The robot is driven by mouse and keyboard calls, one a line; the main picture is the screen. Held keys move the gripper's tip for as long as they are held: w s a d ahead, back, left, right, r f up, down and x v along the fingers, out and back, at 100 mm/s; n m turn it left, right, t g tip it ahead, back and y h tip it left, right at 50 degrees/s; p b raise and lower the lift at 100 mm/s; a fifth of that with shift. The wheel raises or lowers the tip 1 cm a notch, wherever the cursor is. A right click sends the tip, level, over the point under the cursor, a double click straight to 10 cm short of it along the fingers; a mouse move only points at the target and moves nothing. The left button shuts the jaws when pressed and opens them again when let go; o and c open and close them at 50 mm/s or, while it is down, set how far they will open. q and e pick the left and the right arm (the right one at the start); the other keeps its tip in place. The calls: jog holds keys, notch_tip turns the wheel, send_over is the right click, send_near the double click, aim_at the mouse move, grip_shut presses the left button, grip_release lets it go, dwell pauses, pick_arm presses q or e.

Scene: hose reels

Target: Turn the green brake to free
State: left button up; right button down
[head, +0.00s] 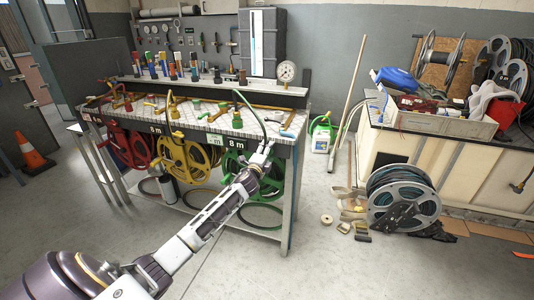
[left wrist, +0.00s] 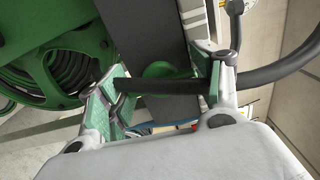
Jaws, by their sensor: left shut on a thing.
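The green reel (head: 234,172) hangs under the right part of the bench front, partly hidden by my left arm. It fills the upper left of the left wrist view (left wrist: 40,55). In the head view my left gripper (head: 264,147) is small at the bench's front edge, so the brake's setting cannot be read. My right gripper is not in view.
A yellow reel (head: 183,160) and a red reel (head: 127,147) hang left of the green one. The bench top (head: 225,121) carries brass fittings and a pressure gauge (head: 286,72). A dark hose (left wrist: 285,65) curves close to the right finger. Floor in front is clear.

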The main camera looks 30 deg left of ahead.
pick_arm(q)
jog(key=shift+n, duration=0.3)
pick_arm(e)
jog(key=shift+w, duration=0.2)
pick_arm(q)
jog(key=o, duration=1)
jog(key=shift+o, duration=0.2)
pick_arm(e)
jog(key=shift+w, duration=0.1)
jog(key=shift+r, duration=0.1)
pick_arm(q)
jog(key=shift+s, duration=0.1)
jog(key=v, duration=1.1)
jog(key=shift+s, duration=0.4)
jog(key=shift+d, duration=0.15)
